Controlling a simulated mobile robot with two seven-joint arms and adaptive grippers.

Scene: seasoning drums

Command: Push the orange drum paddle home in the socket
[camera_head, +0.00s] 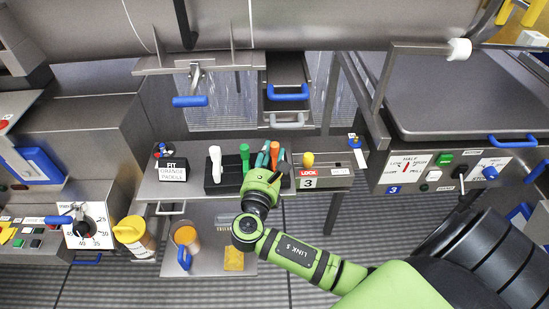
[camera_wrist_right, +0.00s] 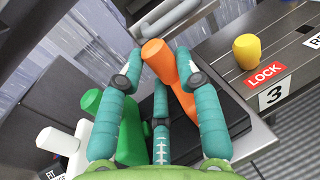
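The orange paddle (camera_head: 281,160) stands at the right end of a black rack (camera_head: 213,184) on the steel bench. In the right wrist view, its orange head and shaft (camera_wrist_right: 162,62) lean between the teal fingers of my right gripper (camera_wrist_right: 158,65). The fingers are spread, with the right finger close beside the shaft; I cannot tell whether it touches. In the head view, my right gripper (camera_head: 267,157) reaches over the rack. The paddle's lower end and its socket are hidden by the fingers. My left gripper is not in view.
A white paddle (camera_head: 215,160) and a green paddle (camera_head: 244,154) stand left in the rack. A LOCK 3 box (camera_head: 322,180) with a yellow knob (camera_head: 308,158) is close on the right. A "FIT ORANGE PADDLE" card (camera_head: 172,170) stands left.

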